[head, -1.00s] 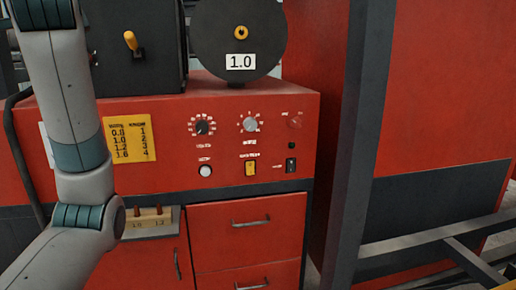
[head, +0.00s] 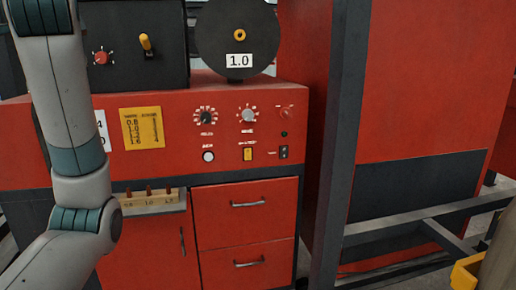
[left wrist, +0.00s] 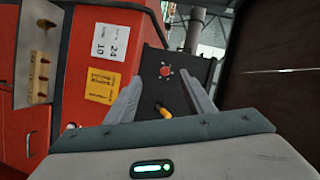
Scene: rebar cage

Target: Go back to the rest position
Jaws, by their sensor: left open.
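My left arm (head: 75,150) comes in at the left of the head view, in front of the red machine (head: 240,190); its gripper is outside that view. In the left wrist view my left gripper (left wrist: 160,88) is open, its two grey fingers apart with nothing held between them. Beyond the fingers stands a dark panel (left wrist: 150,65) with a red knob (left wrist: 166,71) and a yellow lever (left wrist: 164,111). My right gripper is in neither view.
The machine carries dials, drawers (head: 245,205) and a black disc marked 1.0 (head: 237,35). A small wooden holder (head: 150,203) sits on its left ledge. A dark post (head: 345,130) and frame rails (head: 420,228) stand right.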

